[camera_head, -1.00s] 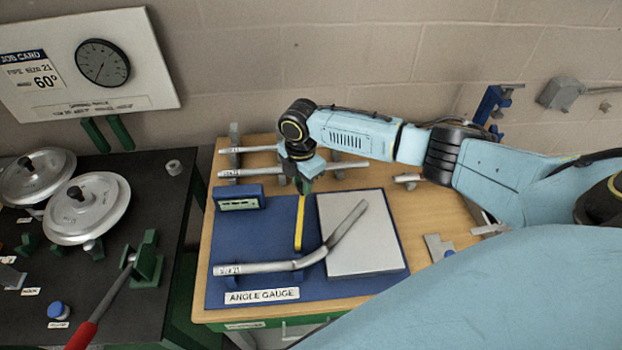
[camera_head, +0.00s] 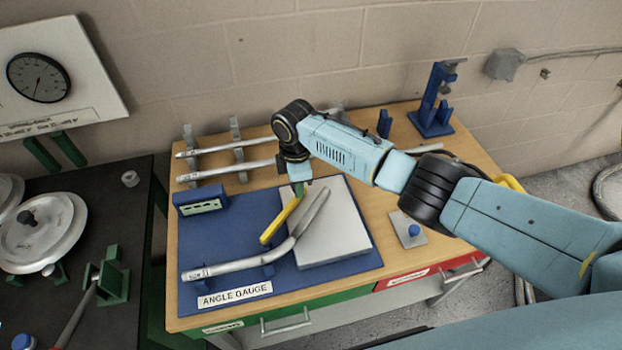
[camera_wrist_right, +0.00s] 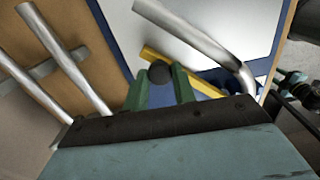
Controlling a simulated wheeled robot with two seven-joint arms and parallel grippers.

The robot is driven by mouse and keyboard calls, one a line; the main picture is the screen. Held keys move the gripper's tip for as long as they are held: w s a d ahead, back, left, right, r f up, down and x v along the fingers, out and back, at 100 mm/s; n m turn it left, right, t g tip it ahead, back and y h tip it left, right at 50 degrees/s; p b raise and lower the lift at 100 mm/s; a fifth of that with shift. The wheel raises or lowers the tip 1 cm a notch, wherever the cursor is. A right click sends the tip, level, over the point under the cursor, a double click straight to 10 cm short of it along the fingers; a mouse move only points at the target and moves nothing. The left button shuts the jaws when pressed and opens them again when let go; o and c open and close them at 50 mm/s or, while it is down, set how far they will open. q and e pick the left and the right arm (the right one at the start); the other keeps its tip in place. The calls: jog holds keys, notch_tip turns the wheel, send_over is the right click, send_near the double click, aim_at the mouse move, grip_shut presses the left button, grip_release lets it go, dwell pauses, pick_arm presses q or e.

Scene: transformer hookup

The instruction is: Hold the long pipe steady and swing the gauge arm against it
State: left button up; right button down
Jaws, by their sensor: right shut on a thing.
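The long pipe (camera_head: 235,267) is a bent silver tube on the blue angle gauge board (camera_head: 225,228). Its bent leg slopes up to the right over a pale plate (camera_head: 335,235). The yellow gauge arm (camera_head: 279,221) slants beside this leg, on its left, with a visible gap between them. My right gripper (camera_head: 299,187) is at the arm's upper end. In the wrist view its green fingers (camera_wrist_right: 160,90) are shut around a dark knob (camera_wrist_right: 160,72) at the yellow arm (camera_wrist_right: 200,84). The pipe's bend (camera_wrist_right: 240,75) also shows there. My left gripper is not in view.
A blue display box (camera_head: 200,202) stands at the board's back left corner. Two straight-looking pipes (camera_head: 225,147) lie on a rack behind. A small plate with a blue knob (camera_head: 413,230) and a blue stand (camera_head: 435,105) are to the right. A black bench (camera_head: 90,215) stands left.

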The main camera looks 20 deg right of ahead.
jog(key=shift+r, duration=0.1)
dwell(0.4)
jog(key=c, duration=1.1)
grip_release()
jog(key=shift+s+d, duration=0.1)
jog(key=shift+c, duration=0.2)
notch_tip(320, 180, up, 13)
jog(key=shift+r, duration=0.2)
